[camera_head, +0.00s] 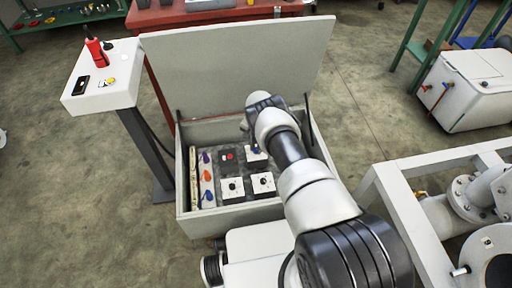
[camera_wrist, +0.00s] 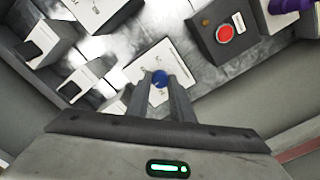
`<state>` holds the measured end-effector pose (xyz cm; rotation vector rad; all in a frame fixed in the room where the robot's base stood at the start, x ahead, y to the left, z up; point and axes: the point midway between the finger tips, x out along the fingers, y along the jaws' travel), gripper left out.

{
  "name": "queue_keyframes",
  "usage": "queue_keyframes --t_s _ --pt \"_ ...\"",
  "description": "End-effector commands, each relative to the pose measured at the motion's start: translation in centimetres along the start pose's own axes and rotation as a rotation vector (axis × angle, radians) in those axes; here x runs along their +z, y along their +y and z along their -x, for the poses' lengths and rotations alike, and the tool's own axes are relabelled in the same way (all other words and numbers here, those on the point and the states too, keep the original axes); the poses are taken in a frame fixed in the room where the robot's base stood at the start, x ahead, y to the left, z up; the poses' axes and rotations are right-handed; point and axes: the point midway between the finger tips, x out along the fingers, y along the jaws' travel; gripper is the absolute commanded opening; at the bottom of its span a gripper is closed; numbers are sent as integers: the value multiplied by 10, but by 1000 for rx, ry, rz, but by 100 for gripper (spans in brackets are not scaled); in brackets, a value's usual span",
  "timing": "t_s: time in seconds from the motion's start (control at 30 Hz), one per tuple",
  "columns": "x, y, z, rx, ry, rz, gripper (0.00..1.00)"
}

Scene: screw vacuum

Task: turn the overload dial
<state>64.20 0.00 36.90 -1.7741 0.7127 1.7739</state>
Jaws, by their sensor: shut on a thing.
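A blue round dial knob (camera_wrist: 159,77) sits on a white square plate (camera_wrist: 168,62) inside the panel box. My gripper (camera_wrist: 160,88) is shut on this knob, with one finger on each side of it. The plate's markings are too small to read, so I cannot tell the dial's setting or confirm its label. In the head view my arm comes over the box's right side, and the white plate (camera_head: 257,162) shows only partly below my wrist. Two other white plates with black knobs (camera_head: 232,185) (camera_head: 263,182) sit nearer the front.
The box (camera_head: 225,218) has raised walls, and its lid (camera_head: 240,65) stands open behind. A red button on a dark block (camera_wrist: 225,34) is beside the dial. Coloured switches (camera_head: 207,175) line the left. A white pedestal (camera_head: 105,95) stands left; pipework (camera_head: 465,200) is right.

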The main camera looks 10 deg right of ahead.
Motion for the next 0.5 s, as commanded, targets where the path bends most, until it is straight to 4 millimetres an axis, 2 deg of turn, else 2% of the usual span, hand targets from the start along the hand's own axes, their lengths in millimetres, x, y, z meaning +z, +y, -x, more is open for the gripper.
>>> queue_keyframes --t_s 0.27,0.5 --pt "0 0 0 -1 -1 140 0" --pt "0 0 0 -1 -1 351 0"
